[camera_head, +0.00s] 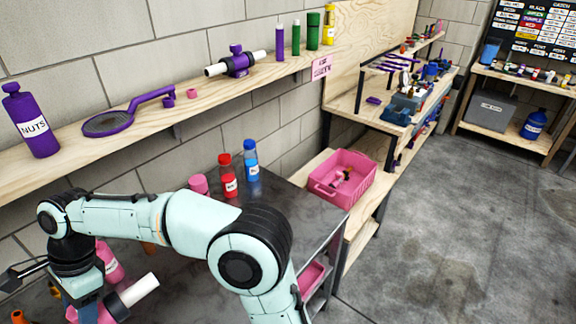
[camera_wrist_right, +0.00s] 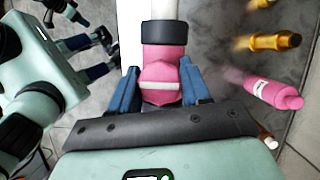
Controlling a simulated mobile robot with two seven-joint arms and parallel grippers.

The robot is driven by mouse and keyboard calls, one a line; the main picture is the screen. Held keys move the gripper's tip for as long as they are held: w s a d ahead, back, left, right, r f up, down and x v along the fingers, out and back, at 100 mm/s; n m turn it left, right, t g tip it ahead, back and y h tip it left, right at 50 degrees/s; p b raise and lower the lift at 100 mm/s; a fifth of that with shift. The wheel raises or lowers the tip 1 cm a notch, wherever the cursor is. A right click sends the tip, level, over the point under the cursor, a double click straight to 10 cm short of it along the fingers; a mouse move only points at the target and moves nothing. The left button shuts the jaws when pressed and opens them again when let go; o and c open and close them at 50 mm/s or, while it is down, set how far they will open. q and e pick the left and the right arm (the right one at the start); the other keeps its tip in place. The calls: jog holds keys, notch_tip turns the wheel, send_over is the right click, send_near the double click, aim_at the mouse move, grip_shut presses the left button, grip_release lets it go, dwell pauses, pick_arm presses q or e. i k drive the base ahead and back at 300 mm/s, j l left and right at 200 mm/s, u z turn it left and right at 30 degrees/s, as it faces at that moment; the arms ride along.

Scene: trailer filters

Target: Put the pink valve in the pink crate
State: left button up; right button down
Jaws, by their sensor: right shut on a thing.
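The pink valve, with a black collar and white pipe, is in my right gripper. In the right wrist view, the pink valve (camera_wrist_right: 165,72) sits between the blue fingers of my right gripper (camera_wrist_right: 160,85). In the head view, the valve's white pipe (camera_head: 140,290) shows at the lower left, over the dark workbench, with my right wrist partly covering the pink body. The pink crate (camera_head: 322,192) stands right of the bench on a low wooden shelf, with a few small items inside. My left gripper (camera_wrist_right: 88,57) shows at the left of the right wrist view, its fingers apart and empty.
A red bottle (camera_head: 228,178), a blue bottle (camera_head: 250,160) and a pink cylinder (camera_head: 198,183) stand near the bench's back. A pink bottle (camera_wrist_right: 275,94) is beside the valve. A wall shelf (camera_head: 170,115) holds a purple bottle and tools. The floor at right is clear.

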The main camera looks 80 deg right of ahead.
aim_at(350, 191)
jog(key=k+l, duration=0.25)
jog(key=l, duration=0.25)
jog(key=k+l+z, duration=0.15)
jog(key=l, duration=0.3)
jog(key=k+l, duration=0.35)
jog(key=l, duration=0.2)
jog(key=k+l+z, duration=0.15)
jog(key=l, duration=0.35)
jog(key=k+l, duration=0.25)
jog(key=l, duration=0.3)
jog(key=k+l+z, duration=0.1)
jog(key=l, duration=0.45)
jog(key=k+l+z, duration=0.1)
jog(key=k+l, duration=0.2)
jog(key=l, duration=0.25)
jog(key=k+l, duration=0.15)
jog(key=l, duration=0.4)
jog(key=i+l+z, duration=0.1)
jog(key=i+l, duration=0.25)
jog(key=i, duration=0.05)
